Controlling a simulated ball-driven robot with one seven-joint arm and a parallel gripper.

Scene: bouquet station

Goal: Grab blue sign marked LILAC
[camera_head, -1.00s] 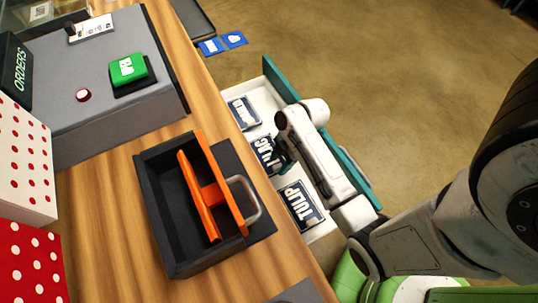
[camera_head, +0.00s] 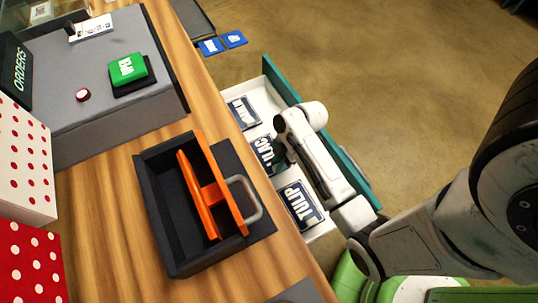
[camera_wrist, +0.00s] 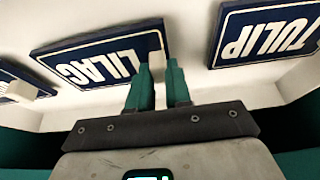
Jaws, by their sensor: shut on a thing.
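The dark blue LILAC sign (camera_wrist: 100,62) lies in an open drawer with white lettering and a white border. It also shows in the head view (camera_head: 266,154), partly hidden by my arm. My gripper (camera_wrist: 160,68) has its two green fingers at the sign's right edge in the wrist view, closed with a small pale piece between them, apparently a tab of the sign. In the head view the fingers are mostly hidden behind the arm.
The TULIP sign (camera_wrist: 265,35) lies beside LILAC in the drawer (camera_head: 318,232), and another sign (camera_head: 243,111) lies at the far end. The drawer's teal front (camera_head: 281,80) stands near my arm. A black box (camera_head: 160,215) with an orange divider is on the wooden counter (camera_head: 105,215).

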